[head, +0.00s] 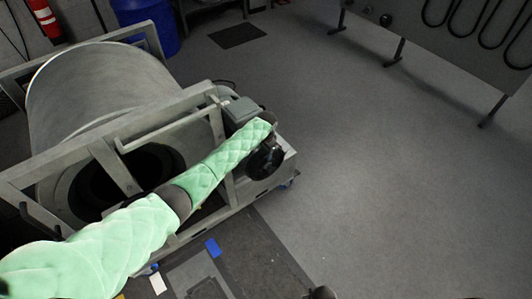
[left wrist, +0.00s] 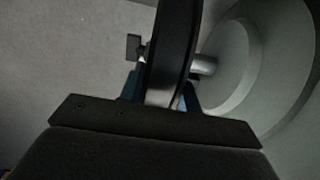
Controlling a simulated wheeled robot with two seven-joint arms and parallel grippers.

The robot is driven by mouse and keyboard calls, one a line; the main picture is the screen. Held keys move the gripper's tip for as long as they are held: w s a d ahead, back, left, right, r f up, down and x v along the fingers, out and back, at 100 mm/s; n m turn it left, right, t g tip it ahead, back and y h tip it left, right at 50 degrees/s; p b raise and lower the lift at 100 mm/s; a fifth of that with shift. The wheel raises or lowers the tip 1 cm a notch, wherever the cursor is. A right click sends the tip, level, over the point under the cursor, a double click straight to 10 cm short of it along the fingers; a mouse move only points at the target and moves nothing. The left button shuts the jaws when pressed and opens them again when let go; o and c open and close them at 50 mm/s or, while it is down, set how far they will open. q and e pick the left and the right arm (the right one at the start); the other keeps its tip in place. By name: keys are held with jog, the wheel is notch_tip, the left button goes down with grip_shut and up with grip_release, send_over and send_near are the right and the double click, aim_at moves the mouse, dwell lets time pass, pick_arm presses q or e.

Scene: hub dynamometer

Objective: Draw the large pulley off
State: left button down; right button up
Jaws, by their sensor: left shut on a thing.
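The large pulley (left wrist: 172,45) is a black disc seen nearly edge-on in the left wrist view, rising between the blue fingers of my left gripper (left wrist: 162,92). The gripper is shut on its rim. A short silver shaft (left wrist: 205,65) shows just right of the pulley, toward a large grey round face. In the head view, my green-sleeved left arm reaches across the machine frame to the black pulley (head: 265,162) at its right end. The fingers are hard to make out there.
The grey drum (head: 85,85) sits in a metal frame (head: 125,125) beside and under my left arm. A small grey box (head: 241,109) is on the frame near the pulley. A blue barrel (head: 150,22) stands behind. Open floor (head: 390,180) lies to the right.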

pick_arm(q)
jog(key=shift+r, duration=0.1)
jog(key=shift+s+d+p, duration=0.95)
jog(key=shift+s+p, duration=0.1)
jog(key=shift+s, duration=0.15)
jog(key=shift+s+d+p, duration=0.9)
jog(key=shift+s, duration=0.3)
jog(key=shift+s+d+p, duration=0.85)
jog(key=shift+s, duration=0.35)
jog(key=shift+s, duration=0.1)
jog(key=shift+s+d+p, duration=0.75)
jog(key=shift+s+d, duration=0.15)
jog(key=shift+s, duration=0.3)
jog(key=shift+s+d+p, duration=0.75)
jog(key=shift+s+d, duration=0.1)
jog(key=shift+s, duration=0.3)
